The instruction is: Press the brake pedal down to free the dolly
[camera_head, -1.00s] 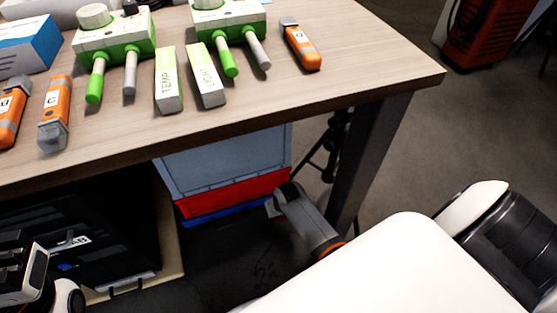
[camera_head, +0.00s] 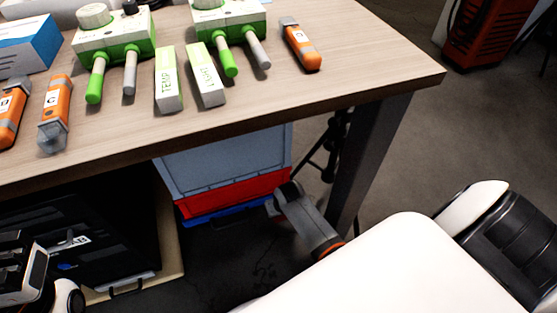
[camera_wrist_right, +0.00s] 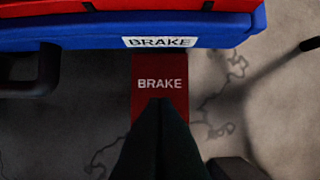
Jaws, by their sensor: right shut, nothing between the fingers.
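The red brake pedal (camera_wrist_right: 160,72), lettered BRAKE, juts from under the blue dolly (camera_wrist_right: 90,30) in the right wrist view. The dolly's edge carries a white BRAKE label (camera_wrist_right: 160,42). My right gripper (camera_wrist_right: 160,102) is shut and empty, its dark fingertips overlapping the pedal's near part just below the lettering. I cannot tell whether they touch it. In the head view the dolly's blue edge (camera_head: 228,212) shows under the table, beside my right gripper (camera_head: 272,208); the pedal is hidden there. My left gripper (camera_head: 22,268) is at the lower left, its opening unclear.
A red crate (camera_head: 235,193) and grey-blue crate (camera_head: 225,160) are stacked on the dolly. The wooden table (camera_head: 330,75) overhangs them, with its dark leg (camera_head: 368,150) close to my right arm. A black cabinet (camera_head: 90,240) stands left. Cracked floor surrounds the pedal.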

